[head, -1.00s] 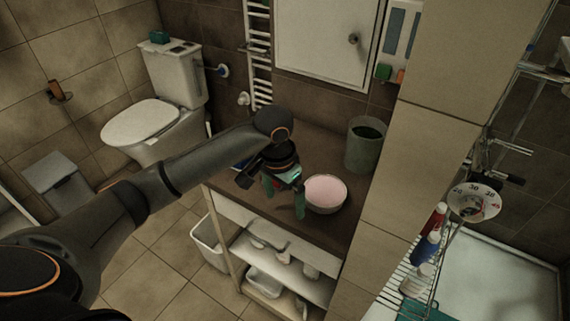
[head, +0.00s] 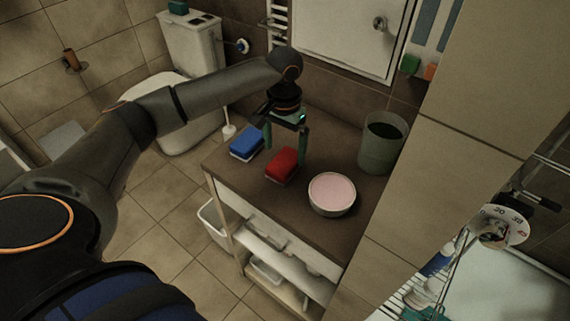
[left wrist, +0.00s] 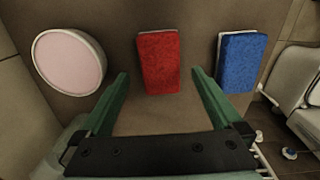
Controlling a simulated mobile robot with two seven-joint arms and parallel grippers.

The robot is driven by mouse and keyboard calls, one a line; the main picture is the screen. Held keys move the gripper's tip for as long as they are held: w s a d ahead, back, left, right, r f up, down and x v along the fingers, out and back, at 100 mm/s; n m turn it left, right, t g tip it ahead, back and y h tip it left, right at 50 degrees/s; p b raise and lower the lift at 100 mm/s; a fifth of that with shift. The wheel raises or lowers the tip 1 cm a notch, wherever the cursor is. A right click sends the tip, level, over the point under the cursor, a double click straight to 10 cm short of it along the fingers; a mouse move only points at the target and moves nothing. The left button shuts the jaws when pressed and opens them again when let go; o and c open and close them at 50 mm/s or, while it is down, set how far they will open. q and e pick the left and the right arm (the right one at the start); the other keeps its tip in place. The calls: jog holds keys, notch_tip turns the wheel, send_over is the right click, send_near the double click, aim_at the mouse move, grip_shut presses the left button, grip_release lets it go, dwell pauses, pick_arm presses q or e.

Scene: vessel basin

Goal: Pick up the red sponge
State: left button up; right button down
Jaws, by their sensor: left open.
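The red sponge (head: 283,165) lies on the brown top of the shelf unit, between a blue sponge and a bowl. My left gripper (head: 286,150) is open, with its green fingers pointing down above the red sponge. In the left wrist view the red sponge (left wrist: 158,62) lies ahead of the fingertips, roughly centred in the gap of the left gripper (left wrist: 160,75). The fingers hold nothing. My right gripper is not in view.
The blue sponge (head: 247,143) lies left of the red one. The bowl (head: 332,194) with pink contents stands to its right. A green-grey bin (head: 381,143) stands behind the bowl, near the tiled wall. The unit's front edge is close to the sponges.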

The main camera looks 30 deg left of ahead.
aim_at(285, 160)
pick_arm(q)
notch_tip(285, 160, down, 5)
jog(key=shift+f, duration=0.1)
jog(key=shift+c, duration=0.2)
jog(key=shift+w, duration=0.1)
jog(key=c, duration=1.4)
jog(key=shift+r, duration=0.2)
